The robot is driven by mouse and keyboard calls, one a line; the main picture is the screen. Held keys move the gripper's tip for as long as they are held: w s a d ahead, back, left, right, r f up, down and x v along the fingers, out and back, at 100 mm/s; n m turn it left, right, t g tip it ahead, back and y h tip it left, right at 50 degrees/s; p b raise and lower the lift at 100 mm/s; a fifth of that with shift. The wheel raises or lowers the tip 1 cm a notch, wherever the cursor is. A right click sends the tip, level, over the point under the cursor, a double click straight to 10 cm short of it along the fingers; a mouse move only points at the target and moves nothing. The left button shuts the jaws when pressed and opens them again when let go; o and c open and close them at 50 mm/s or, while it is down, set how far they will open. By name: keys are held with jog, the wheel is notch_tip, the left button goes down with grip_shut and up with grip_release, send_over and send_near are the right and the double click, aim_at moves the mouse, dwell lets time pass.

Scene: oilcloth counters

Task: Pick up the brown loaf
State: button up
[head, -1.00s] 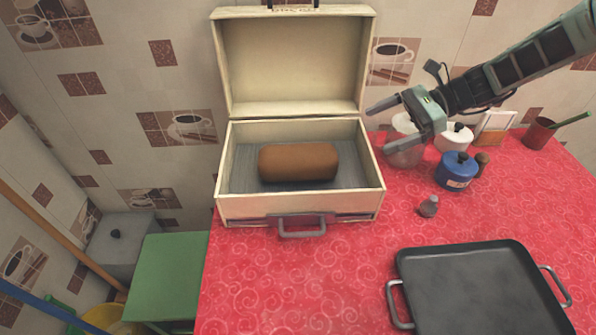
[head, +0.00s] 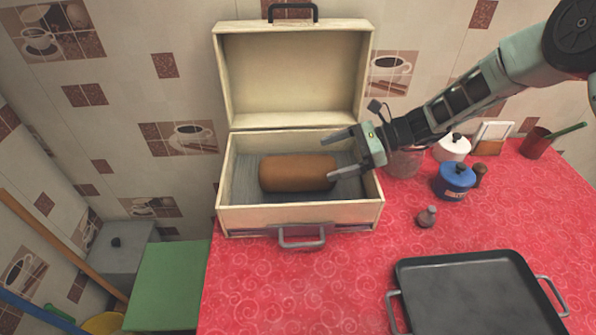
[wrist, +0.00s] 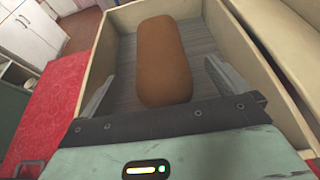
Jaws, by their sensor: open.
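The brown loaf (head: 297,173) lies on its side in an open cream case (head: 260,218), on the grey lining. It also shows in the wrist view (wrist: 163,62), lengthwise ahead of my gripper. My gripper (head: 334,157) is over the right part of the case in the head view, its fingers pointing left toward the loaf's right end. In the wrist view my gripper (wrist: 160,80) is open, one finger on each side of the loaf's near end. I see no clear contact with the loaf.
The case lid (head: 293,75) stands open at the back. A black griddle pan (head: 470,295) lies front right on the red counter. A blue pot (head: 454,181), a white pot (head: 452,148) and a small shaker (head: 427,217) stand to the right. A green surface (head: 165,285) lies lower left.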

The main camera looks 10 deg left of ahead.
aim_at(318, 161)
jog(key=p+x, duration=0.1)
jog(key=x, duration=0.4)
jog(key=shift+s, duration=0.1)
jog(key=shift+c, duration=0.3)
jog(key=shift+r, duration=0.1)
jog(key=c, duration=1.2)
